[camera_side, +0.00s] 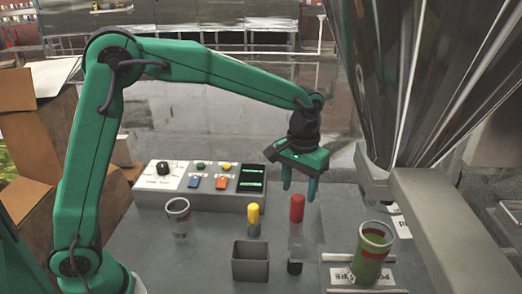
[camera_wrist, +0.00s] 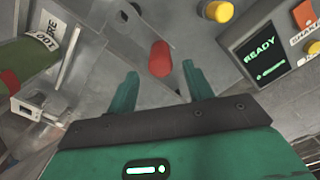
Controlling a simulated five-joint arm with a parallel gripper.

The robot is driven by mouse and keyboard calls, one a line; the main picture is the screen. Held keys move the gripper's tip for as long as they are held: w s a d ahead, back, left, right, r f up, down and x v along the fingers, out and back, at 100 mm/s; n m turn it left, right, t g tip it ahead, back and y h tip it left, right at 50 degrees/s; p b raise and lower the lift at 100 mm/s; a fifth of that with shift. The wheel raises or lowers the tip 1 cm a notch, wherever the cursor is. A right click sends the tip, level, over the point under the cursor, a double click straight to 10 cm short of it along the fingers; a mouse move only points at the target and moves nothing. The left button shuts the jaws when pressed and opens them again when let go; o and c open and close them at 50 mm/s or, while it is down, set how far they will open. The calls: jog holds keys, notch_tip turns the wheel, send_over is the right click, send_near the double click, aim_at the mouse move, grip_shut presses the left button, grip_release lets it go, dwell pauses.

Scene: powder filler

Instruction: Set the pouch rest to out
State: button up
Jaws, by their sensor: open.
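The platform with the white label partly reading "PO…RE" (camera_side: 342,276), perhaps the pouch rest, lies at the front right under a green-filled cup (camera_side: 371,250); I cannot tell its setting. A red-topped handle (camera_side: 297,208) stands upright left of it, with a pale stem and dark foot. My gripper (camera_side: 298,193) is open and empty, pointing down just above the red top. In the wrist view the red top (camera_wrist: 160,58) shows between and just beyond the fingertips (camera_wrist: 161,75). I cannot tell whether a finger touches it. The cup (camera_wrist: 38,68) shows at left.
A yellow-topped post (camera_side: 253,214) and grey open box (camera_side: 250,262) stand left of the red handle. A clear cup (camera_side: 178,216) stands further left. A control panel (camera_side: 200,182) is behind; its screen (camera_wrist: 262,62) reads READY. A large metal hopper (camera_side: 400,90) hangs at right.

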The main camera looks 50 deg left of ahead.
aim_at(298, 197)
jog(key=shift+f, duration=3.35)
grip_shut()
